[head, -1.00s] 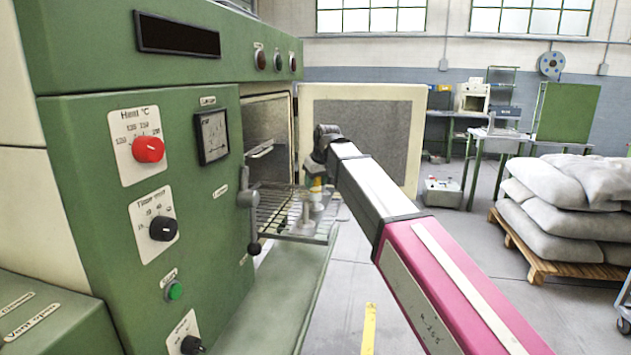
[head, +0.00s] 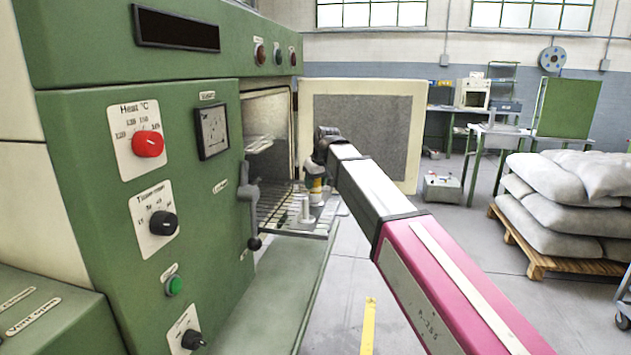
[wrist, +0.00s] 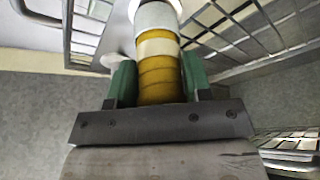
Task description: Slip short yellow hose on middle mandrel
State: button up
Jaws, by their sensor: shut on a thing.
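My gripper (wrist: 158,76) is shut on the short yellow hose (wrist: 160,90), which sits between its two green fingers in the wrist view. The hose has a pale band near its far end. A whitish cylinder (wrist: 156,16), apparently a mandrel, lies in line beyond that end; I cannot tell whether the hose is around it or only against it. In the head view, the yellow hose (head: 315,184) shows small under the end of my arm, above the rack. A pale mandrel (head: 306,210) stands upright on the rack in front of it. The other mandrels are hard to make out.
The wire rack (head: 275,212) sticks out of the open green oven (head: 205,170). The oven door (head: 410,140) stands open behind my arm. Sacks on a pallet (head: 535,265) stand far right.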

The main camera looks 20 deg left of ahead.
jog(key=o, duration=1.1)
jog(key=v, duration=1)
jog(key=shift+d+r, duration=0.15)
jog(key=shift+r, duration=0.15)
jog(key=shift+s, duration=0.1)
